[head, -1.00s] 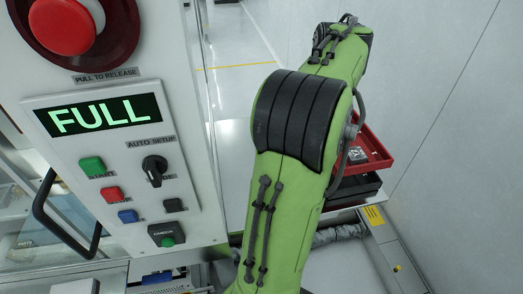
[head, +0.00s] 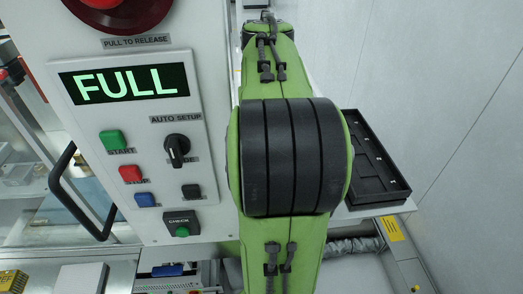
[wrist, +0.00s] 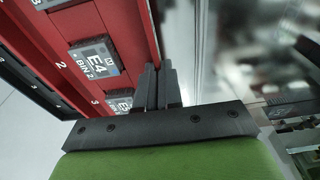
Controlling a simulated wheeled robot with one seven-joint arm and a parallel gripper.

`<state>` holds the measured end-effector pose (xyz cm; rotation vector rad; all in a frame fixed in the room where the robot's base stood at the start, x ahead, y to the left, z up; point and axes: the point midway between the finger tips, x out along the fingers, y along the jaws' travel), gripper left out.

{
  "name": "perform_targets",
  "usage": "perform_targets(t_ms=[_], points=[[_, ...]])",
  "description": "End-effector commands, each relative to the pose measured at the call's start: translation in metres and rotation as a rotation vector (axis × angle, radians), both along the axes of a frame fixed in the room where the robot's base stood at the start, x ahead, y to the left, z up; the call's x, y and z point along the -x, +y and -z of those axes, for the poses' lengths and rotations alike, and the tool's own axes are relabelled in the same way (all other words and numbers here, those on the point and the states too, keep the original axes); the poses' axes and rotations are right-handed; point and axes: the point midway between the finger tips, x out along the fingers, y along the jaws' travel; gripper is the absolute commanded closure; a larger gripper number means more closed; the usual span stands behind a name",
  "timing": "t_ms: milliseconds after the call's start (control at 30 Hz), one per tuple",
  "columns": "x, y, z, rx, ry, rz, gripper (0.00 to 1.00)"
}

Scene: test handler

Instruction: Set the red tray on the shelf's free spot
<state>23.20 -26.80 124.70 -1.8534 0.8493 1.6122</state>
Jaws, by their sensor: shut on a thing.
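The red tray (wrist: 125,38) fills the upper left of the wrist view, with several grey labelled chips in it, one reading E4 BIN 2 (wrist: 94,60). My gripper (wrist: 158,85) is shut on the tray's right-hand wall in that view. In the head view my green arm hides the gripper and the red tray. A black tray (head: 372,158) lies on a pale shelf (head: 397,211) right of my arm, with no red tray on it. The shelf's free spot cannot be made out.
A control panel (head: 128,225) with a FULL display (head: 126,84) and several buttons stands close left of my arm. A black handle (head: 72,200) sticks out at the left. A pale wall (head: 440,70) bounds the right side.

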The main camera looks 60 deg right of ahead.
Motion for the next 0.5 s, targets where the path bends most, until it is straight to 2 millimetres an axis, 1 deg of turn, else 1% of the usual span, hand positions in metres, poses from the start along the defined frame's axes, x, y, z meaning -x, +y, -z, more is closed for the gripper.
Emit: perform_targets(t_ms=[33,100,267,400,500], points=[[0.001,0.000,0.007,-0.001,0.001,0.001,1.00],[0.000,0.000,0.014,-0.001,0.001,0.000,1.00],[0.000,0.000,0.027,0.000,0.000,0.000,1.00],[0.001,0.000,0.054,-0.002,0.001,0.001,1.00],[-0.002,0.001,0.064,0.000,0.000,0.000,1.00]])
